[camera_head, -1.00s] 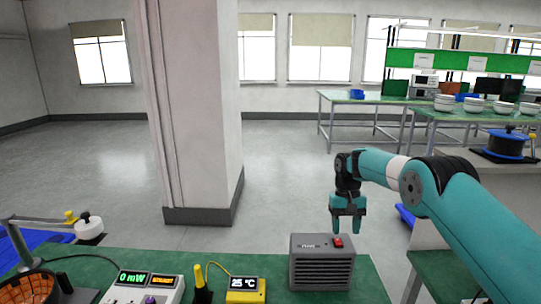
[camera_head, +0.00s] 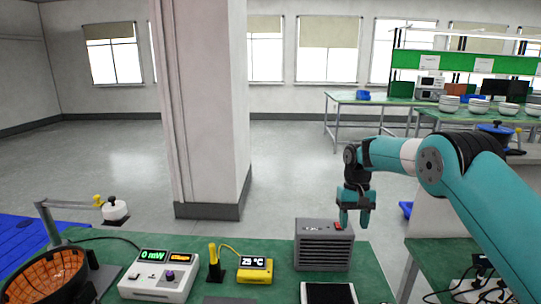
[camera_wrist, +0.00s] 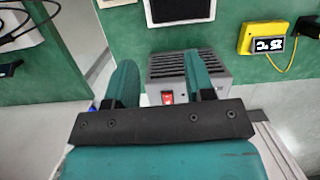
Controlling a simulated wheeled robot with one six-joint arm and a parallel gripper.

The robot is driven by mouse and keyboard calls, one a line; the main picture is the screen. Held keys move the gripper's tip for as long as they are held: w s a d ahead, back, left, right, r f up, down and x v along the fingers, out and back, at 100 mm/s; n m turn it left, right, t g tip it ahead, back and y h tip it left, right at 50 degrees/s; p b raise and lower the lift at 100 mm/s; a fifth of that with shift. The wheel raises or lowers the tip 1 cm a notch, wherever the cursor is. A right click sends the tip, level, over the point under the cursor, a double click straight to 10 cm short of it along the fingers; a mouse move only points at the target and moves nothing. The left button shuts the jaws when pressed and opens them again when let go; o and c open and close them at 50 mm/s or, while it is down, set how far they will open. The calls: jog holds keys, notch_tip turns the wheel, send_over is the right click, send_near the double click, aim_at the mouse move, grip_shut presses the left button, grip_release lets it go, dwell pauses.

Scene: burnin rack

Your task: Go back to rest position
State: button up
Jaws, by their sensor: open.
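My gripper (camera_head: 354,216) hangs at the end of the teal arm, fingers pointing down, above the right rear corner of the grey heater box in the head view. Its two teal fingers are spread apart with nothing between them; they also show in the wrist view (camera_wrist: 160,85). The grey vented box (camera_head: 322,250) stands on the green bench, with a red switch (camera_head: 338,226) on its top. The switch also shows in the wrist view (camera_wrist: 168,98), seen between the fingers. I cannot tell whether the gripper touches the box.
On the green bench (camera_head: 205,262) stand a power meter (camera_head: 160,275), a yellow thermometer (camera_head: 255,270), a yellow probe in a black holder (camera_head: 214,262), a dark panel (camera_head: 328,293) and an orange-lined bowl (camera_head: 50,275). A white pillar (camera_head: 203,120) rises behind. Open floor lies beyond.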

jog(key=s+a+r+n+t+y+b, duration=0.1)
jog(key=s+a+r+n, duration=0.15)
jog(key=s+r, duration=0.55)
jog(key=s+a+r+n+t+y+b, duration=0.15)
jog(key=s+a+r, duration=0.35)
jog(key=s, duration=0.5)
jog(key=s+n+y, duration=0.1)
jog(key=s+n, duration=0.2)
jog(key=s, duration=1.9)
jog(key=shift+s+a+r, duration=0.15)
jog(key=shift+s+r, duration=0.05)
jog(key=shift+s, duration=0.1)
